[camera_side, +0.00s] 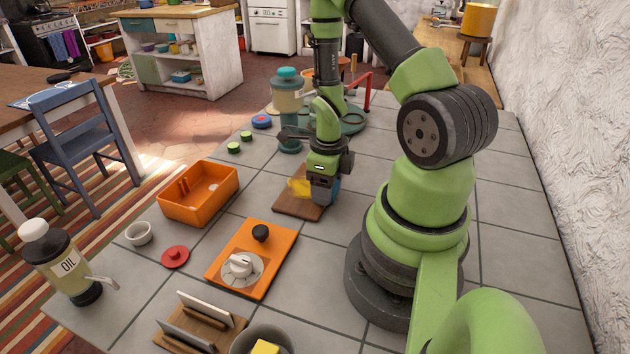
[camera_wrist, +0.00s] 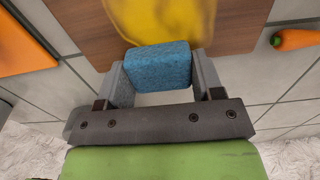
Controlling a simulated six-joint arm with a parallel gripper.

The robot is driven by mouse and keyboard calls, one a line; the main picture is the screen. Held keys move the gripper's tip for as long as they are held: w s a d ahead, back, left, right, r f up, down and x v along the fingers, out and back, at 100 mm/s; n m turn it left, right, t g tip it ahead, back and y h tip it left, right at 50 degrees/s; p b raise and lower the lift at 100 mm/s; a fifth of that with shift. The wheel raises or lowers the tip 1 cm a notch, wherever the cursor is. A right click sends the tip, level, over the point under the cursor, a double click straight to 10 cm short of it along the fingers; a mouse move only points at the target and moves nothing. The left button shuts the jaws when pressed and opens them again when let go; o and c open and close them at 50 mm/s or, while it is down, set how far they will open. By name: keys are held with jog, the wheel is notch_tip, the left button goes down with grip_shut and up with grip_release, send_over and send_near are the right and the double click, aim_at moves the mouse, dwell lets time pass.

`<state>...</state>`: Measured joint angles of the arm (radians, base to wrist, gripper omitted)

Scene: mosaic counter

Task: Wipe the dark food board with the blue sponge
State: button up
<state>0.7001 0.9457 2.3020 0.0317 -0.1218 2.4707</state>
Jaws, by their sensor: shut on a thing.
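The blue sponge (camera_wrist: 158,68) is between my gripper's two fingers in the wrist view, and my gripper (camera_wrist: 155,78) is shut on it. The food board (camera_wrist: 90,28) is a brown wooden board under and ahead of the sponge. A yellow smear (camera_wrist: 165,22) covers part of the board just beyond the sponge. In the side view the board (camera_side: 290,207) lies on the tiled counter, and my gripper (camera_side: 323,197) is low over its right side, hiding part of it. The sponge's underside is hidden, so I cannot tell whether it touches the board.
An orange bin (camera_side: 190,207) stands left of the board. An orange panel with a dial (camera_side: 275,252) lies in front of it. A carrot (camera_wrist: 293,39) lies to the board's right in the wrist view. A teal-lidded dispenser (camera_side: 288,100) stands behind the board.

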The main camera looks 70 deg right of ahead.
aim_at(285, 182)
jog(key=shift+s, duration=0.85)
jog(key=shift+w+d, duration=0.1)
jog(key=shift+w, duration=6.05)
jog(key=shift+s+d, duration=0.1)
jog(key=shift+d, duration=0.75)
jog(key=shift+s+d, duration=0.1)
jog(key=shift+s, duration=6.15)
jog(key=shift+w, duration=6.25)
notch_tip(285, 182, up, 8)
jog(key=shift+r, duration=0.15)
